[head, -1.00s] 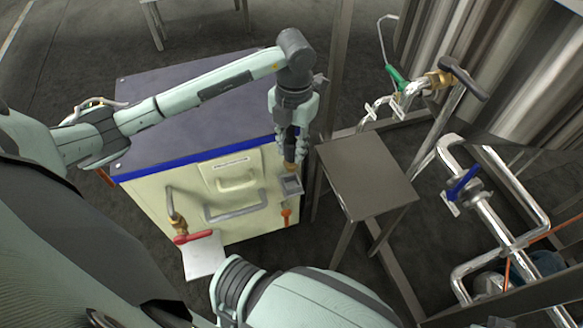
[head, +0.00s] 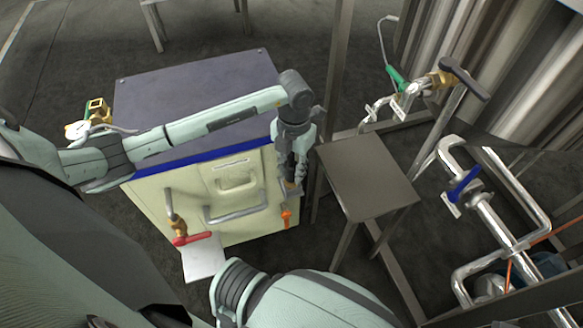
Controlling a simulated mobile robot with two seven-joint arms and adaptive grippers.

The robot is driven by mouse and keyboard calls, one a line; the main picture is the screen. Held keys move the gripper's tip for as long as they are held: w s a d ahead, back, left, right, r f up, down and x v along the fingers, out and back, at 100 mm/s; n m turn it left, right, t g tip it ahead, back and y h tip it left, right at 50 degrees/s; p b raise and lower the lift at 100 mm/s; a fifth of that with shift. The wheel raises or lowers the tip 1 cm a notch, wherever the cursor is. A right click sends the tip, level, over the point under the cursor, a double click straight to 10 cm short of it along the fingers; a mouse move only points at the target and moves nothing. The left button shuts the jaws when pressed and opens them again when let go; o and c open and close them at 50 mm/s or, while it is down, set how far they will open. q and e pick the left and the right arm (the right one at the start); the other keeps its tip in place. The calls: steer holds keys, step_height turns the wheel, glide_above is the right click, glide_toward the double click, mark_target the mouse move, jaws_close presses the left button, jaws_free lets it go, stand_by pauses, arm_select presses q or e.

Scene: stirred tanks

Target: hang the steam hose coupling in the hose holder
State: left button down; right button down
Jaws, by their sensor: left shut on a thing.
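My left gripper (head: 291,176) points down at the right front of a cream cabinet and is shut on the steam hose coupling (head: 291,185). Only a small brownish lower part of the coupling shows below the fingers. The hose holder (head: 297,193), a small grey bracket on the cabinet front, is right at the coupling's lower end and largely covered. I cannot tell whether the coupling is seated in it. My right gripper is out of view.
The cream cabinet (head: 235,185) has a blue-edged dark top (head: 190,95), a grey bar handle and a red-handled valve (head: 190,239). A grey table (head: 367,175) stands close to the right of the gripper. Pipes with a blue-handled valve (head: 463,184) are farther right.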

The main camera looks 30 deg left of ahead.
arm_select(q)
steer(key=c, duration=1.6)
jaws_free()
steer(key=shift+o, duration=0.5)
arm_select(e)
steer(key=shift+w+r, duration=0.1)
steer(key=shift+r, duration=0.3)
arm_select(q)
steer(key=r, duration=1.2)
steer(key=shift+w+r+p, duration=0.1)
steer(key=shift+w+p, duration=0.2)
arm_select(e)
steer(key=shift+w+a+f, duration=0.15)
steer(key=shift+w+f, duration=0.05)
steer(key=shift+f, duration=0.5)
